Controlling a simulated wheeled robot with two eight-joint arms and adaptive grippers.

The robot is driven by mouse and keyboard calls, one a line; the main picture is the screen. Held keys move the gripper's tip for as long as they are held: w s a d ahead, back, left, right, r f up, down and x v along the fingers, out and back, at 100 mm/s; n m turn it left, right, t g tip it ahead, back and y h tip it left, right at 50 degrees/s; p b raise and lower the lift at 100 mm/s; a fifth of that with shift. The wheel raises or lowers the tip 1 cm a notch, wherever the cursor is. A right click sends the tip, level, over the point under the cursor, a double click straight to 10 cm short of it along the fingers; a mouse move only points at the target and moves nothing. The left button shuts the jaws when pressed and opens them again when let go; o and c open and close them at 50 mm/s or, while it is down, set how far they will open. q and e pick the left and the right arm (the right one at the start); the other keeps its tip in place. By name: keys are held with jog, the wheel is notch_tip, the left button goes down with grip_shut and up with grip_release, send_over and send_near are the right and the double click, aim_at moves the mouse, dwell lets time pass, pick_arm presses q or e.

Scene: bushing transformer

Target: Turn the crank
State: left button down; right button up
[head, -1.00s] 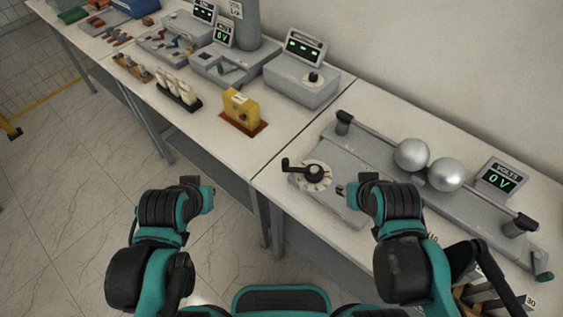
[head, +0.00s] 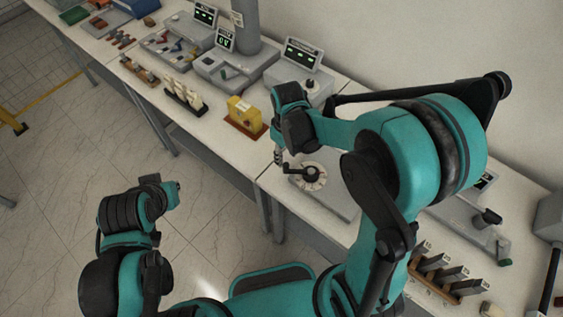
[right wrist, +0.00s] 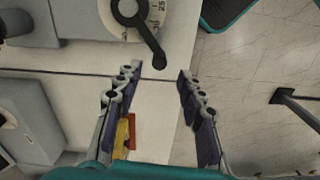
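The crank (head: 311,174) is a black arm on a pale, marked dial (head: 318,184), set on a grey base on the right-hand bench. Its knob end points left in the head view. In the right wrist view the crank arm (right wrist: 147,40) comes down from the top, and its knob end lies between the fingertips' lines, just ahead of them. My right gripper (head: 279,157) is over the knob end, pointing down. In the right wrist view it (right wrist: 158,74) is open with nothing between the fingers. My left gripper (head: 172,192) hangs at the left over the floor, its opening unclear.
A yellow box (head: 243,113) on a brown base stands left of the crank. A grey instrument box (head: 300,85) with a display is behind it. My right arm covers much of the right bench. Grey blocks (head: 440,272) stand in a row at the lower right.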

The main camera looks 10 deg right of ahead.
aim_at(286, 164)
notch_tip(286, 164, down, 7)
jog(key=shift+b, duration=0.65)
grip_shut()
